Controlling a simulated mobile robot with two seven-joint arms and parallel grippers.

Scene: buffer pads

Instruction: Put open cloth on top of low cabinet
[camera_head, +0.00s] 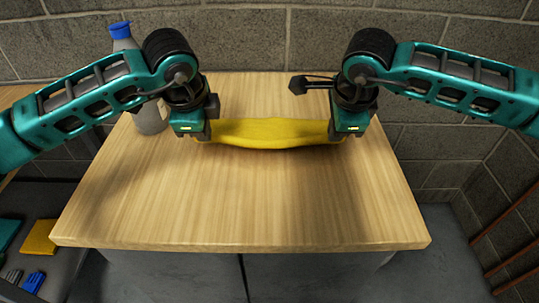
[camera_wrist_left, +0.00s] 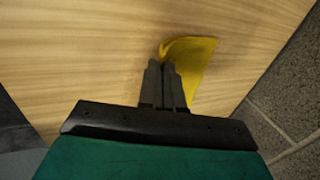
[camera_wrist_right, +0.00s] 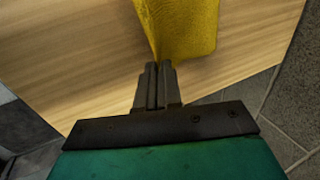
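A yellow cloth (camera_head: 268,131) is stretched between my two grippers above the wooden top of the low cabinet (camera_head: 240,205), towards its back. My left gripper (camera_head: 203,138) is shut on the cloth's left end, and my right gripper (camera_head: 338,137) is shut on its right end. In the left wrist view the cloth (camera_wrist_left: 190,58) runs out from the closed fingers (camera_wrist_left: 166,68). In the right wrist view the cloth (camera_wrist_right: 180,30) spreads from the closed fingers (camera_wrist_right: 158,68). The head view does not show clearly whether its lower edge touches the top.
A grey bottle with a blue cap (camera_head: 120,30) stands at the back left of the top, behind my left arm. A shelf at the lower left holds a folded yellow cloth (camera_head: 39,237) and gloves (camera_head: 33,281). The front of the top is clear. A block wall (camera_head: 260,40) stands behind.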

